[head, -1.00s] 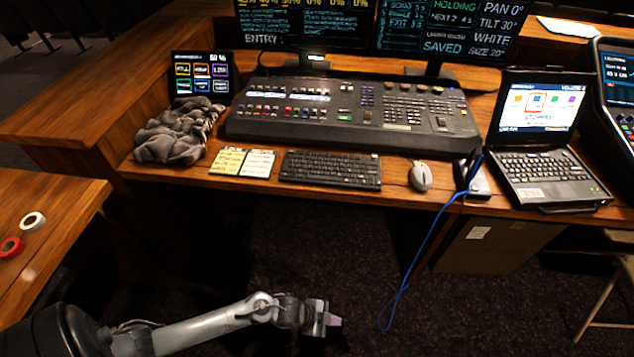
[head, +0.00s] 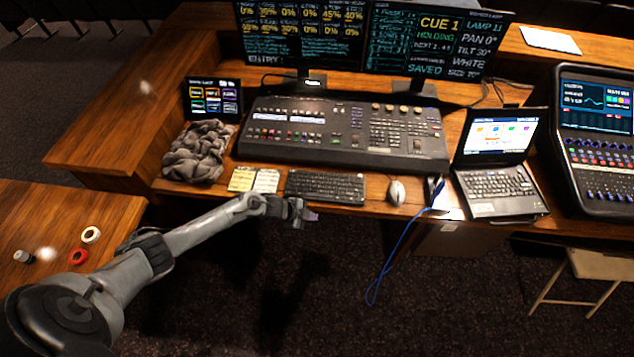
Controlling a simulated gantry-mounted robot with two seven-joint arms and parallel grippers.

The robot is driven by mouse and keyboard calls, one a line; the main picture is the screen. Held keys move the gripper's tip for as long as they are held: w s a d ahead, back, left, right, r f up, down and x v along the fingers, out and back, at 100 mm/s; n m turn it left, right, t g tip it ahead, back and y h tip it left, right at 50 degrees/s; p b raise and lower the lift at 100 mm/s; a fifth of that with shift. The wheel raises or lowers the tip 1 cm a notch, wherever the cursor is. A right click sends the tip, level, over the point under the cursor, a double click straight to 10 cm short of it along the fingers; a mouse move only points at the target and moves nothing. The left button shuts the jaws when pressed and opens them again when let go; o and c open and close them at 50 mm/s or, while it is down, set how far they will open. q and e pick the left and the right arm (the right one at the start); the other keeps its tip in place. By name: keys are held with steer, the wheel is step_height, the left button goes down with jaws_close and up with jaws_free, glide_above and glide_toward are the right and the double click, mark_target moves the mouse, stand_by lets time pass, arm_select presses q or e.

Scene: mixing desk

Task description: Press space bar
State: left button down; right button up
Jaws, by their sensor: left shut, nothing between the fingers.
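A black keyboard (head: 326,186) lies near the front edge of the desk, between yellow and white notes and a white mouse. Its space bar is on the near side, too small to make out clearly. A laptop (head: 497,160) with its own keys stands open to the right. My left gripper (head: 312,216) is shut and empty. In the picture it is just below the keyboard, by the desk's front edge; I see no contact with the keys. My right gripper is not in view.
A mixing console (head: 345,132) stands behind the keyboard, with monitors at the back. A mouse (head: 396,192) and notes (head: 254,180) flank the keyboard. Crumpled grey cloth (head: 198,152) lies at left. A blue cable (head: 392,258) hangs off the edge. Tape rolls (head: 91,235) lie on the side table.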

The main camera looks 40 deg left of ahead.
mark_target(317, 197)
arm_select(q)
steer(key=w+a+r+p, duration=0.1)
steer(key=w+r+p, duration=0.2)
steer(key=r, duration=0.4)
steer(key=w+a+r+t+p, duration=0.1)
steer(key=w+r+p, duration=0.2)
steer(key=r, duration=0.5)
steer(key=shift+w+a+r+y+p, duration=0.15)
steer(key=shift+w+a+y+p, duration=0.15)
steer(key=shift+a+p, duration=0.05)
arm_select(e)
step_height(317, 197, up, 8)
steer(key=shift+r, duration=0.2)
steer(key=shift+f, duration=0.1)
arm_select(q)
step_height(317, 197, down, 9)
steer(key=b, duration=0.7)
steer(key=shift+b, duration=0.4)
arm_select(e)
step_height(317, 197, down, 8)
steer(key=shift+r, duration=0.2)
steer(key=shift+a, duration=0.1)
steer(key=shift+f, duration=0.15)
